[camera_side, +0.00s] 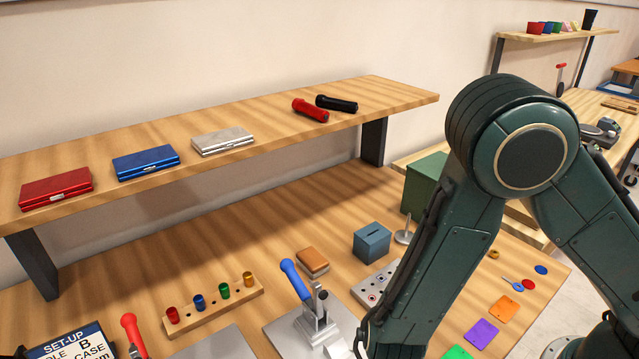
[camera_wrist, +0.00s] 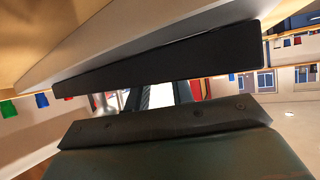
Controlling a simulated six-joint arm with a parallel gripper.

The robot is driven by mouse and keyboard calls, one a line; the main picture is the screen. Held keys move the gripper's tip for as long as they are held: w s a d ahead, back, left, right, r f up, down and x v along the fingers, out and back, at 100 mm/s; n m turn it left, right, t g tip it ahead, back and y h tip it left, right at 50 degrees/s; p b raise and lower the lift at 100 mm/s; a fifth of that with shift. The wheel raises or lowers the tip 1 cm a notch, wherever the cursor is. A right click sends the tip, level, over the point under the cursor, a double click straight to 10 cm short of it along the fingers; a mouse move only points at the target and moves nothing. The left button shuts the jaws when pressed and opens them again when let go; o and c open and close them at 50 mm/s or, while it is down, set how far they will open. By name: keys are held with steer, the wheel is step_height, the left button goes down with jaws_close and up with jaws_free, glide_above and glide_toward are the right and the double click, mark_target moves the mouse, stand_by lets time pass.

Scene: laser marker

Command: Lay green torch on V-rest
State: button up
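I see no green torch in either view. A red torch (camera_side: 310,110) and a black torch (camera_side: 337,103) lie side by side on the raised shelf. I cannot make out a V-rest in the side view. My arm bends down to the bottom edge there, and my gripper's fingers do not show. In the wrist view, a long black bar (camera_wrist: 160,62) and a dark plate (camera_wrist: 170,121) fill the middle, with a narrow gap between them. I cannot tell whether they are my fingers or whether anything is held.
The raised shelf (camera_side: 270,105) carries red, blue and silver cases. Below it stand a peg rack (camera_side: 215,305), a blue-handled clamp (camera_side: 295,280), a blue slotted box (camera_side: 372,242) and a green box (camera_side: 425,183). Coloured tags lie at the right.

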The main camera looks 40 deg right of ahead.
steer(key=shift+r, duration=0.1)
stand_by(0.3)
steer(key=shift+d+r, duration=0.1)
steer(key=shift+v, duration=3.65)
